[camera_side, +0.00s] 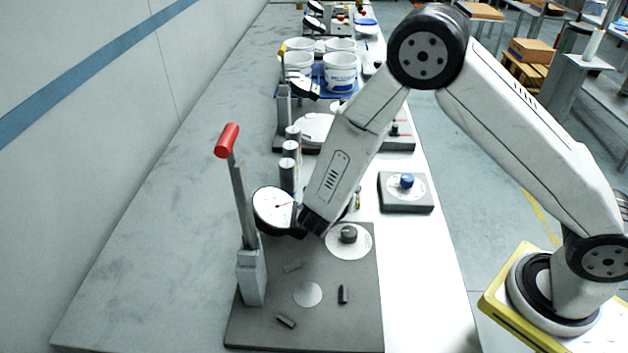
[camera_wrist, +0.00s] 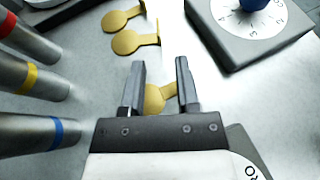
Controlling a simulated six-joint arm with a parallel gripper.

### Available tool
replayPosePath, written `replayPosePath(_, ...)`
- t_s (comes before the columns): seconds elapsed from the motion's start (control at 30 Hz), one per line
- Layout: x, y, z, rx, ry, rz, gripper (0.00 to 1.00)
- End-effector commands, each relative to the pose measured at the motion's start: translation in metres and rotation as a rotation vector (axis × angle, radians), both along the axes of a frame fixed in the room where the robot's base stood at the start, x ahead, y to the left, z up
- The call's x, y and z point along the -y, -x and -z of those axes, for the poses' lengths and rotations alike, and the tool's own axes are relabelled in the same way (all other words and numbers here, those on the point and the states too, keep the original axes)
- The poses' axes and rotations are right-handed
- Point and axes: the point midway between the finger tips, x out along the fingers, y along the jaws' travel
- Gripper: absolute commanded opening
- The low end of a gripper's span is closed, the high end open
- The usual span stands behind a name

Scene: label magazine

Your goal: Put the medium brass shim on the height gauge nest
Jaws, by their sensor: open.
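Three brass shims, round with a tab, lie on the bench in the wrist view: an upper one (camera_wrist: 122,18), a middle one (camera_wrist: 134,41) and a lower one (camera_wrist: 158,97). I cannot tell by thickness which is the medium one. My gripper (camera_wrist: 160,66) is open, its two fingers on either side of the lower shim, with no visible contact; the shim is partly hidden by the gripper body. In the side view the fingers are hidden behind the arm end and gauge dial. The height gauge (camera_side: 252,277) has a bare pale round nest (camera_side: 308,295) with dark stops around it.
Magazine tubes with red, yellow (camera_wrist: 32,77) and blue bands stand left of my gripper. A grey block with a blue-knobbed dial (camera_wrist: 252,28) sits at upper right. The gauge's red-handled lever (camera_side: 228,141) and dial (camera_side: 272,208) rise near my arm. White buckets (camera_side: 340,72) stand farther back.

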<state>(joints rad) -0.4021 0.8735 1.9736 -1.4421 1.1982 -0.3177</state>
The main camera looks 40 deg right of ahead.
Motion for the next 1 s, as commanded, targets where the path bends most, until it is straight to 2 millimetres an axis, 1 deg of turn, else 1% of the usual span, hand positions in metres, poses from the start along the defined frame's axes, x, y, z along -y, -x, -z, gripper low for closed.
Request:
replayPosePath(0.67, 0.001, 0.002, -0.002, 0.004, -0.014, 0.018, 0.4)
replayPosePath(0.77, 0.005, 0.008, -0.004, 0.009, -0.046, 0.056, 0.4)
replayPosePath(0.87, 0.012, 0.018, -0.007, 0.019, -0.106, 0.127, 0.4)
replayPosePath(0.97, 0.019, 0.034, -0.011, 0.042, -0.2, 0.235, 0.4)
replayPosePath(1.0, 0.022, 0.043, -0.013, 0.055, -0.246, 0.29, 0.4)
